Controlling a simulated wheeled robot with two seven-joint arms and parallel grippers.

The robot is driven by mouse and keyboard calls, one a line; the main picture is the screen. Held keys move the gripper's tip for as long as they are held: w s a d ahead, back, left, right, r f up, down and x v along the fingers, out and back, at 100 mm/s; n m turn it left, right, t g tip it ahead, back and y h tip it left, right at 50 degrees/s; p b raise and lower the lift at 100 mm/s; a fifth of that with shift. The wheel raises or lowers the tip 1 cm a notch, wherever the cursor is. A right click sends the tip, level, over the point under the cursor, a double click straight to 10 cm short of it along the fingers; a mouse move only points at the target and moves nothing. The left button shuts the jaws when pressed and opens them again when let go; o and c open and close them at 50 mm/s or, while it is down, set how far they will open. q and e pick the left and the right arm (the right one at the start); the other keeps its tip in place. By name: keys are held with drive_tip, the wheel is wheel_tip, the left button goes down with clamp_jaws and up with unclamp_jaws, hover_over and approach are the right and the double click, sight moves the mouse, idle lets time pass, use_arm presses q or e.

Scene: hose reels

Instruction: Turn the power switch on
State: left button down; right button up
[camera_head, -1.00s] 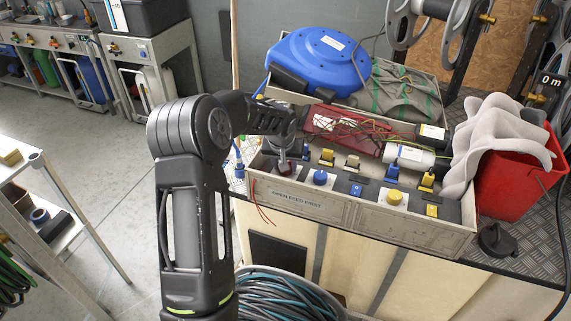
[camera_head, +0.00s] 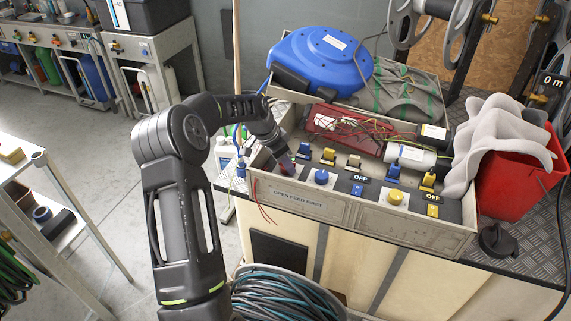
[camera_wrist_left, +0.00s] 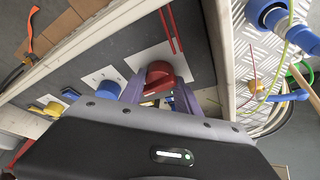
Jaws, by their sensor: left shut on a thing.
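The control panel (camera_head: 330,207) is a grey box with a sloped top holding several switches and two round knobs, one blue (camera_head: 321,177) and one yellow (camera_head: 395,198). My left gripper (camera_head: 286,163) reaches down at the panel's left end. In the left wrist view, its two purple-grey fingers (camera_wrist_left: 158,92) are shut on a red rotary knob (camera_wrist_left: 160,72) on a white plate. The arm and gripper hide this knob in the head view. Two small displays read OFF, a middle one (camera_head: 361,178) and a right one (camera_head: 433,197). My right gripper is not in view.
Behind the switches lie a red part with loose wires (camera_head: 335,122) and a white cylinder (camera_head: 408,155). A blue hose reel (camera_head: 322,58) stands behind, and a red bucket with grey cloth (camera_head: 510,180) at the right. A coiled hose (camera_head: 285,298) sits below.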

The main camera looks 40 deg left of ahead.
use_arm(q)
drive_tip(key=shift+w+m, duration=0.15)
drive_tip(key=shift+m, duration=0.45)
drive_tip(key=shift+h, duration=0.3)
drive_tip(key=c, duration=0.9)
unclamp_jaws()
drive_tip(key=v, duration=0.8)
drive_tip(key=shift+b, duration=0.45)
